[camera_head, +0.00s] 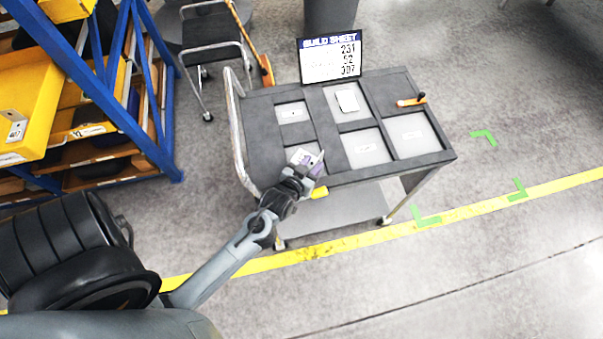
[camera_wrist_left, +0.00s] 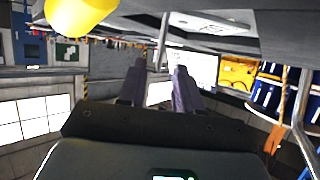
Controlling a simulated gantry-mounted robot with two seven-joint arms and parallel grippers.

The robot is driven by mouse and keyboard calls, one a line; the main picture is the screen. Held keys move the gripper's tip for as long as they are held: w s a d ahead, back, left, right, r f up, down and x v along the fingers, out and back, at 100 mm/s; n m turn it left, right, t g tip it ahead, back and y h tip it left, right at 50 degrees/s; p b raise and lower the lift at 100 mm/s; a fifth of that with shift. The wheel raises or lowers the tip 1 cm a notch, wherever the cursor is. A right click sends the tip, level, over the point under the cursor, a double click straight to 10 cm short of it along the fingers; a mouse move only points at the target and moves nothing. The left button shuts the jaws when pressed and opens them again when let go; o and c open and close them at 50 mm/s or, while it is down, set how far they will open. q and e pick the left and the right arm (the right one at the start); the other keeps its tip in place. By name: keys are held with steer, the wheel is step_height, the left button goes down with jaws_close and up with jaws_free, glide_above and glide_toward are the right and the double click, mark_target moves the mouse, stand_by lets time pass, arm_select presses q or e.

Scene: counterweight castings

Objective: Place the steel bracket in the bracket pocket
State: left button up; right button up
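The cart (camera_head: 262,150) has a dark top with several pale, labelled recessed pockets. I cannot read which one is the bracket pocket. A pale flat piece (camera_head: 347,101) lies in the back middle pocket; I cannot tell whether it is the steel bracket. My left gripper (camera_head: 309,163) is over the front left pocket (camera_head: 298,152) and partly covers it. In the left wrist view the two purple-grey fingers (camera_wrist_left: 159,90) stand apart with a gap between them, and no held part can be made out. My right gripper is not in view.
A build sheet (camera_head: 330,58) stands at the cart's back edge. An orange-handled tool (camera_head: 411,101) lies at the back right. A blue rack (camera_head: 140,130) with yellow bins (camera_head: 28,100) is at the left. The floor right of the cart is clear, with green corner marks.

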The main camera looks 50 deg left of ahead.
arm_select(q)
steer(key=v, duration=0.6)
steer(key=shift+s+d+r, duration=0.1)
steer(key=shift+s+r, duration=0.05)
steer(key=shift+r, duration=0.15)
steer(key=shift+s+d+r, duration=0.1)
steer(key=shift+s+d, duration=0.1)
steer(key=shift+s+d+r+h, duration=0.1)
steer(key=shift+d+h, duration=0.2)
steer(key=shift+h, duration=0.2)
steer(key=s+d+r+m+g+h, duration=0.1)
steer(key=s+d+m+g, duration=0.1)
steer(key=s, duration=0.4)
steer(key=s+d+r+m+g+h, duration=0.1)
steer(key=s+d+m+g+h, duration=0.1)
steer(key=s+g, duration=0.4)
steer(key=shift+d+m+g, duration=0.6)
steer(key=shift+d, duration=0.35)
steer(key=shift+s, duration=0.1)
